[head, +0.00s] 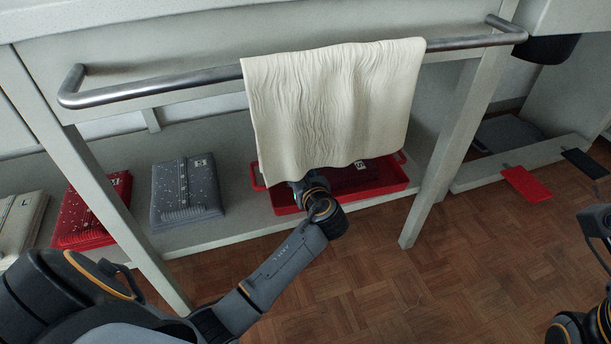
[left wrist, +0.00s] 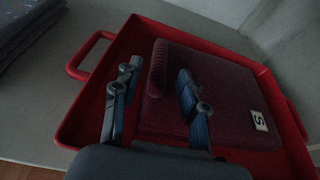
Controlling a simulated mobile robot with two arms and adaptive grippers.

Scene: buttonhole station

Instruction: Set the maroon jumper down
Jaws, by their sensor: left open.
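The maroon jumper (left wrist: 222,95) lies folded in the red tray (left wrist: 88,103), with a white S label and a raised, rounded fold along its left edge. In the head view only part of the jumper (head: 372,172) shows below the hanging cloth. My left gripper (left wrist: 158,70) is open. Its fingers are apart near the jumper's left edge, one over the tray floor and one in front of the jumper; I cannot tell whether they touch it. In the head view the cloth hides its fingertips. Part of my right arm shows at the right edge, its jaws unclear.
A cream cloth (head: 335,105) hangs from the metal rail (head: 160,88) over the tray. Grey folded clothes (head: 187,193), red folded clothes (head: 92,212) and cream folded clothes (head: 20,225) sit left on the shelf (head: 235,222). A table leg (head: 440,160) stands right of the tray.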

